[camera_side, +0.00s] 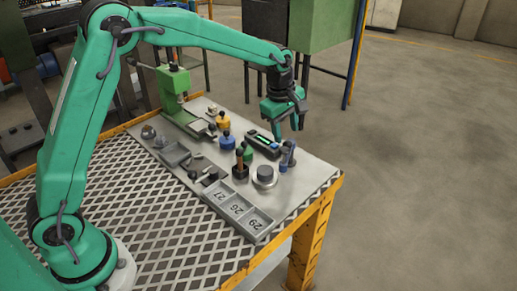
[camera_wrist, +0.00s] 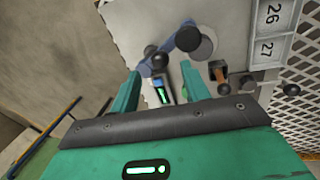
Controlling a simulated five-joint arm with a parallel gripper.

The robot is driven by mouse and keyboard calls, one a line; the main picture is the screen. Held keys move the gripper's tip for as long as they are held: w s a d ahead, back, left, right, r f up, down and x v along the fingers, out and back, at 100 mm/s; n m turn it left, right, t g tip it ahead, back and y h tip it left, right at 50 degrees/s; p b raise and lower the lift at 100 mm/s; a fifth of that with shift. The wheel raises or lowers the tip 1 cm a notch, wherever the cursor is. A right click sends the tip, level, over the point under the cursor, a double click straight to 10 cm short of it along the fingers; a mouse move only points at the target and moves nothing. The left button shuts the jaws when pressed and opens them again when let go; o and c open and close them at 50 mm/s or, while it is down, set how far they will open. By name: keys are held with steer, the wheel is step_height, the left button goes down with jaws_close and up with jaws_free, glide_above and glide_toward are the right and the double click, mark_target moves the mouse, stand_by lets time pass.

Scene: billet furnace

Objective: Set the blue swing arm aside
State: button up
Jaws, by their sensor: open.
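The blue swing arm (camera_side: 288,155) is near the right edge of the grey work plate in the side view. In the wrist view the blue swing arm (camera_wrist: 167,55) runs slantwise beside a dark round knob and a grey round piece. My gripper (camera_side: 290,136) is open, points down and is above the swing arm. In the wrist view the fingers of my gripper (camera_wrist: 160,76) stand apart, with part of the swing arm lying just beyond and between them. Nothing is seen held. I cannot tell how far the fingertips are from the arm.
A dark device with a green display (camera_side: 262,143) lies close beside the swing arm. A grey round piece (camera_side: 264,177), blue jar (camera_side: 227,142) and yellow jar (camera_side: 223,121) stand nearby. A numbered tray (camera_side: 237,209) is at the front, a green press (camera_side: 173,82) at the back.

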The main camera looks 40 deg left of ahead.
mark_target(287, 141)
steer(key=shift+w+f, duration=0.2)
steer(key=shift+f, duration=0.85)
steer(key=shift+w+f, duration=0.2)
steer(key=shift+f, duration=0.85)
steer(key=shift+c, duration=0.3)
jaws_close()
